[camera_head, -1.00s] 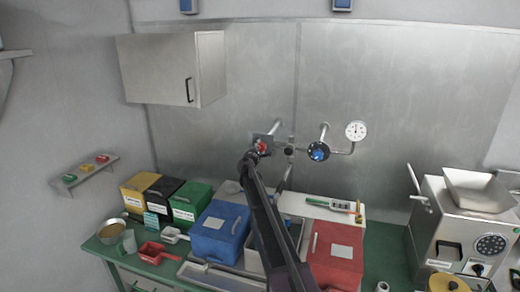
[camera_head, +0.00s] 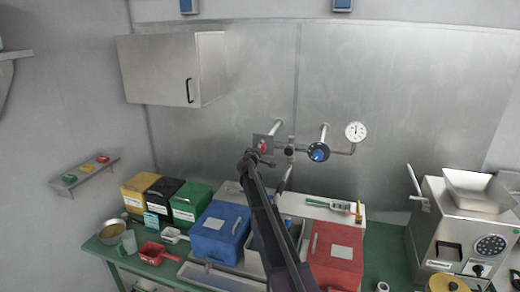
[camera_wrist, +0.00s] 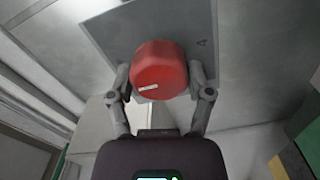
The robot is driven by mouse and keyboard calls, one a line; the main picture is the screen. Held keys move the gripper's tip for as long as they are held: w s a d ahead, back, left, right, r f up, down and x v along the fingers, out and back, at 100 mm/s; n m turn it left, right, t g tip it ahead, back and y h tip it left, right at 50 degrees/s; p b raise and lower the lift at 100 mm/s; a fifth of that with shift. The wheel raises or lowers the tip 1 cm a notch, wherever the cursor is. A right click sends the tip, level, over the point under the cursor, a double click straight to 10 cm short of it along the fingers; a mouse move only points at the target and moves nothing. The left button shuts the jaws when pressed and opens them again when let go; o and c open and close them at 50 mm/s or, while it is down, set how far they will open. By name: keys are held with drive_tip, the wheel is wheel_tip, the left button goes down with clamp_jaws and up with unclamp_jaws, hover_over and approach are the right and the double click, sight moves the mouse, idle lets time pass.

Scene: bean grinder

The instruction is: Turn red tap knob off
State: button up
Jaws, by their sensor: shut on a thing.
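The red tap knob (camera_wrist: 160,66) is round with a small white mark near its lower edge, and sits on a grey plate (camera_wrist: 108,30) on the wall piping. It also shows in the head view (camera_head: 263,146), partly behind my arm. My gripper (camera_wrist: 161,82) has one finger on each side of the knob and is shut on it. In the head view my gripper (camera_head: 257,156) is small and partly hidden by my own wrist.
A blue knob (camera_head: 318,152) and a white gauge (camera_head: 356,131) are on the pipe to the right. Below stand a blue bin (camera_head: 218,233), a red bin (camera_head: 335,262) and a grinder (camera_head: 462,225). A cabinet (camera_head: 160,70) hangs at upper left.

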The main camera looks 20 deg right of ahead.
drive_tip(key=shift+w, duration=0.1)
drive_tip(key=o, duration=1.1)
drive_tip(key=shift+o, duration=0.2)
drive_tip(key=v, duration=1.2)
